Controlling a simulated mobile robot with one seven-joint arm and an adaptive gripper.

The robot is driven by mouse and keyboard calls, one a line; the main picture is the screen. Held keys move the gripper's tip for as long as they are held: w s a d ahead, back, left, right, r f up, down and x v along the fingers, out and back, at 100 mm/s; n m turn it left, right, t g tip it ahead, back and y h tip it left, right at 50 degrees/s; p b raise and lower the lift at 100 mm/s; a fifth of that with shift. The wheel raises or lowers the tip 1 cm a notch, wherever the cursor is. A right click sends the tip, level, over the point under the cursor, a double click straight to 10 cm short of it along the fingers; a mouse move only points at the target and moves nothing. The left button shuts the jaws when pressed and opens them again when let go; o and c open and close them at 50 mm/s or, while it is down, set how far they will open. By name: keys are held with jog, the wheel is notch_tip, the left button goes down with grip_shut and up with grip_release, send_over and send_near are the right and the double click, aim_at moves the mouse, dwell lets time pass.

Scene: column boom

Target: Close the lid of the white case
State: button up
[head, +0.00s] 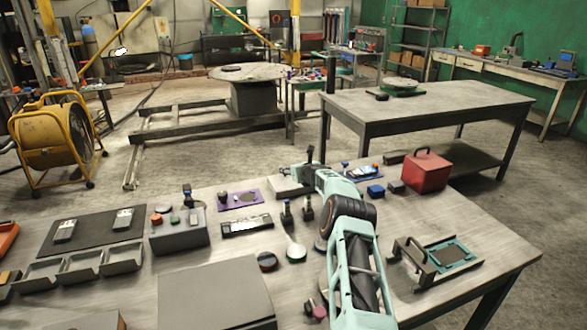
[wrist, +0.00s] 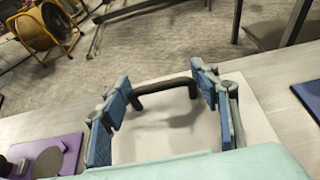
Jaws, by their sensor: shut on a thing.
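The white case (head: 284,188) lies near the far edge of the workbench in the head view, partly hidden by my arm. In the wrist view, its pale flat top (wrist: 180,132) fills the space below my gripper. A dark bar handle (wrist: 165,86) stands at its far side. My gripper (wrist: 164,93) has its two blue-padded fingers spread wide, one at each end of the handle, shut on it lengthwise. In the head view my gripper (head: 303,171) is small and over the case. The lid looks flat, but I cannot tell whether it is fully down.
A purple mat (wrist: 55,155) lies left of the case. In the head view, blue blocks (head: 376,190) and a red box (head: 427,172) stand to the right. Several knobs and a grey control box (head: 180,237) are on the left.

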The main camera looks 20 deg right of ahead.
jog(key=shift+f, duration=0.15)
jog(key=o, duration=1.4)
jog(key=shift+f, duration=0.15)
notch_tip(320, 180, up, 10)
jog(key=shift+r, duration=0.1)
